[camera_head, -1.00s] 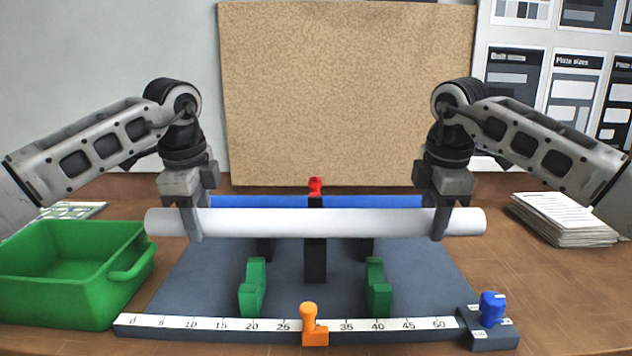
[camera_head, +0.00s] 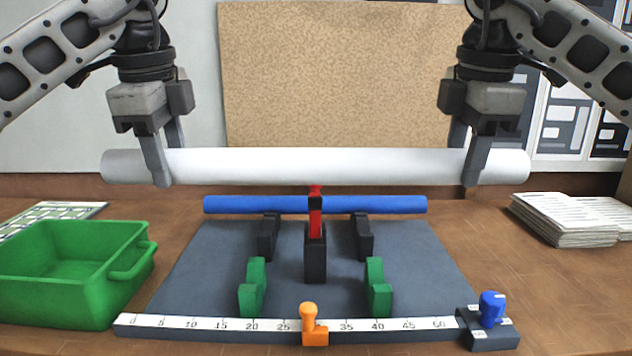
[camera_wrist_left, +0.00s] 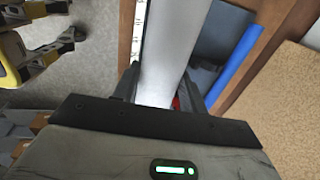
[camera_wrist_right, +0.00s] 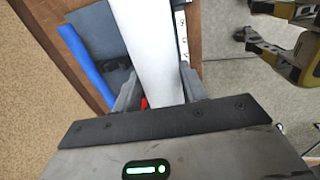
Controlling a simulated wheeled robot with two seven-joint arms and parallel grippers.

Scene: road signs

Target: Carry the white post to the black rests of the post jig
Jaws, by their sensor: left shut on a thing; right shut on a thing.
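The white post (camera_head: 315,165) is held level in the air above the back of the post jig (camera_head: 205,275). My left gripper (camera_head: 160,170) is shut on it near its left end, and my right gripper (camera_head: 476,170) near its right end. The post also shows between the fingers in the left wrist view (camera_wrist_left: 182,45) and the right wrist view (camera_wrist_right: 147,45). The black rests, left (camera_head: 268,238) and right (camera_head: 362,238), stand empty on the jig, in front of a blue bar (camera_head: 260,205). The post is apart from them.
A black block with a red upright (camera_head: 315,215) stands mid-jig. Green rests (camera_head: 252,288) and an orange stop (camera_head: 311,325) by the ruler (camera_head: 230,325) are in front. A blue knob (camera_head: 491,308) is front right. A green bin (camera_head: 70,275) is left, papers (camera_head: 568,218) right.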

